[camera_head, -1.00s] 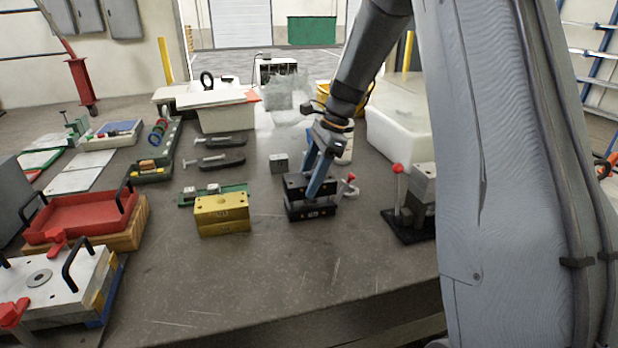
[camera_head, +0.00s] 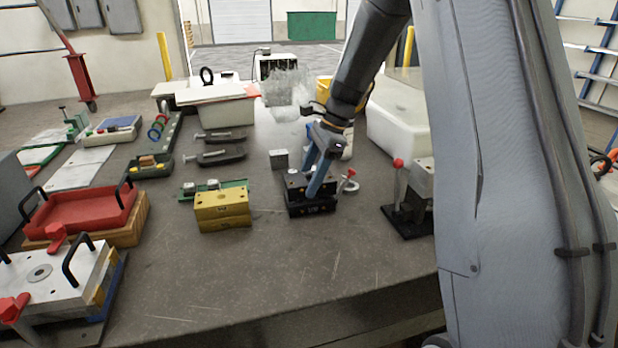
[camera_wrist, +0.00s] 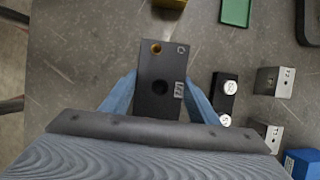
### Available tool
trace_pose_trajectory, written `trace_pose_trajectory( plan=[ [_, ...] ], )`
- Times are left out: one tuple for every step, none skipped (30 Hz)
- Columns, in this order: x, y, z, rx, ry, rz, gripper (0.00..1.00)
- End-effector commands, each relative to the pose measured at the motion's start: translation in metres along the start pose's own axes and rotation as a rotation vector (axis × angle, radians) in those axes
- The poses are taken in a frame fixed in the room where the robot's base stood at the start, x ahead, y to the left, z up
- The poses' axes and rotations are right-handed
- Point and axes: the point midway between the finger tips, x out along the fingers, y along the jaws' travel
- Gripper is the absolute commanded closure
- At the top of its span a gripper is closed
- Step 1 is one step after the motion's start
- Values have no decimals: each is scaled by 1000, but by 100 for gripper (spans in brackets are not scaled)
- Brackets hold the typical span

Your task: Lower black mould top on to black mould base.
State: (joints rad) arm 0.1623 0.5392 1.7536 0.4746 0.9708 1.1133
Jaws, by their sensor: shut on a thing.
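The black mould top (camera_head: 294,184) is a dark block held between the blue fingers of my gripper (camera_head: 315,176). In the wrist view, the mould top (camera_wrist: 158,62) fills the space between the two fingertips (camera_wrist: 158,92). It shows a brass-ringed hole, a darker round hole and a small label. The black mould base (camera_head: 311,209) is directly below it on the bench, roughly lined up with it. The two look very close, and I cannot tell whether they touch. The mould top hides the base in the wrist view.
A yellow block (camera_head: 222,210) stands to the left. A steel block (camera_head: 278,159) stands behind. A black piece with round metal tops (camera_wrist: 225,97) is beside the mould in the wrist view. A red-knobbed clamp (camera_head: 400,190) stands to the right. The bench in front is clear.

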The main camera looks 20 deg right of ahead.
Motion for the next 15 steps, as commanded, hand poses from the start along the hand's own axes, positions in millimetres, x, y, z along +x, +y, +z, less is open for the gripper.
trace_pose_trajectory(
  plan=[
    [0,0,0,0,0,-2,95],
    [0,0,0,0,0,-2,95],
    [1,0,0,0,0,-2,95],
    [1,0,0,0,0,-2,95],
    [2,0,-1,0,0,-2,95],
    [2,0,-1,0,0,-2,95],
    [2,0,-1,0,0,-2,95],
    [3,0,-1,0,0,-2,95],
    [3,0,-1,0,0,-2,95],
    [4,0,-1,0,-1,-1,95],
    [4,0,-2,0,-1,-1,95],
    [5,0,-2,0,-1,-1,95],
    [5,0,-2,0,-1,-1,95],
    [5,0,-2,0,-1,-1,95],
    [6,0,-2,0,-1,-1,95]
  ],
)
